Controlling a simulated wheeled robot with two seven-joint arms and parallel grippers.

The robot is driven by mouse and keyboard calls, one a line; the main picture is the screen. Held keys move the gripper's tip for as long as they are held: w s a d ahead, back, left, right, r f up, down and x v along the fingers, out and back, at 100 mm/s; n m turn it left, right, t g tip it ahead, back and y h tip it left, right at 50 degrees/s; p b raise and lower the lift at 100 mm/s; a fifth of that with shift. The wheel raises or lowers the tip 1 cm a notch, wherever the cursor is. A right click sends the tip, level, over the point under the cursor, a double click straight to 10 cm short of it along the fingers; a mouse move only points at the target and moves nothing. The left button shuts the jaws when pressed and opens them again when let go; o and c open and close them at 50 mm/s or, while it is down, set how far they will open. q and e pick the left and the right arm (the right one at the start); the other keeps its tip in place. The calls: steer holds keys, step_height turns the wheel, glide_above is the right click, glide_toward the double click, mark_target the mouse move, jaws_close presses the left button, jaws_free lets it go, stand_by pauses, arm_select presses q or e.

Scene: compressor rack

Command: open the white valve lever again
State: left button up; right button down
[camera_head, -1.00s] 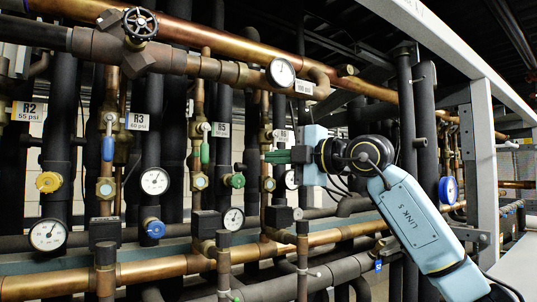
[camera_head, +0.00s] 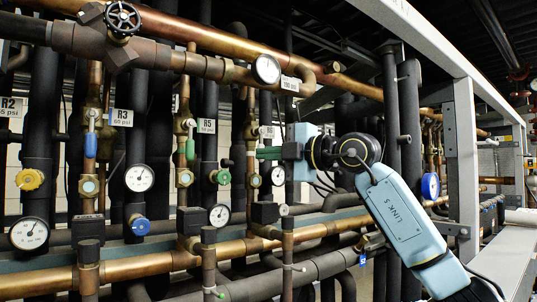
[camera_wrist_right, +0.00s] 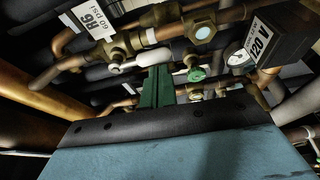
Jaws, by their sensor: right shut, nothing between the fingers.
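The white valve lever (camera_wrist_right: 133,61) shows in the right wrist view, just left of and beyond my fingertips, on a brass valve under the R6 tag. It lies roughly crosswise in that picture. My right gripper (camera_wrist_right: 157,72) has green fingers, shut together with nothing between them. Whether they touch the lever I cannot tell. In the head view my right gripper (camera_head: 262,153) reaches in from the right at the R6 pipe, just below the R6 tag (camera_head: 267,132). I cannot make out the white lever there. My left gripper is out of view.
Neighbouring valves have a green lever (camera_head: 190,149) and a blue lever (camera_head: 90,145). A round gauge (camera_head: 278,176) sits just below my gripper. Copper and black pipes crowd around it. A grey steel post (camera_head: 463,165) stands at the right.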

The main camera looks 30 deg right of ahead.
steer(key=s+d+b, duration=0.1)
steer(key=s+b, duration=0.2)
steer(key=s, duration=0.8)
steer(key=shift+s+d, duration=0.2)
steer(key=shift+d, duration=0.2)
